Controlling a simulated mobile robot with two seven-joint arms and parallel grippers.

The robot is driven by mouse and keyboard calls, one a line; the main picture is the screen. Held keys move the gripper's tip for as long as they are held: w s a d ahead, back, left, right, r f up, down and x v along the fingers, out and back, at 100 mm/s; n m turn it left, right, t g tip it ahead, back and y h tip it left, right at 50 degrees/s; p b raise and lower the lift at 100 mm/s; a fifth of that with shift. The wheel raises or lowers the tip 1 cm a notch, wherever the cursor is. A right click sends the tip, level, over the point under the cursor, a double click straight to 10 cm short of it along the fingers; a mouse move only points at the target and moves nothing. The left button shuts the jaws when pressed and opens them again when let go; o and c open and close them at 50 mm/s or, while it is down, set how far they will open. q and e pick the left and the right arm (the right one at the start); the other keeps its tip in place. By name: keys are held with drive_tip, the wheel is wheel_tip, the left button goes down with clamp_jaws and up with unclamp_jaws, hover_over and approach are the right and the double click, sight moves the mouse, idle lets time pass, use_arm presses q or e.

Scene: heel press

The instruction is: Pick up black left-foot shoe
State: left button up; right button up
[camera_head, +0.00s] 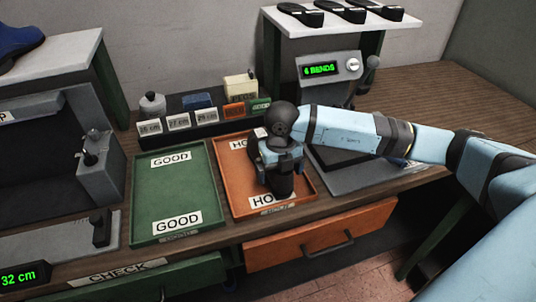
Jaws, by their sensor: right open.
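My right gripper (282,190) hangs over the orange HOLD tray (237,180), pointing down, its jaws open. The dark shape at its lower end blends with the jaws, so I cannot tell whether a black shoe lies beneath it. Three black shoe-like pieces with pale marks (300,13) stand on the white shelf at the back; which foot they fit is not readable. My left gripper is not in view.
The green GOOD tray (174,190) is empty. Label cards and small containers (200,118) stand behind the trays. The bend tester (330,70) reads "6 BENDS". A blue shoe (18,40) rests on the left shelf. An orange drawer (320,236) is below the bench edge.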

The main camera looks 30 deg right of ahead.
drive_tip(key=shift+f+b, duration=0.25)
drive_tip(key=shift+b, duration=0.05)
idle(0.4)
drive_tip(key=c, duration=1.1)
drive_tip(key=shift+r, duration=0.15)
drive_tip(key=shift+r+p, duration=0.35)
drive_tip(key=shift+p, duration=0.05)
wheel_tip(320, 180, up, 20)
drive_tip(key=shift+f, duration=0.2)
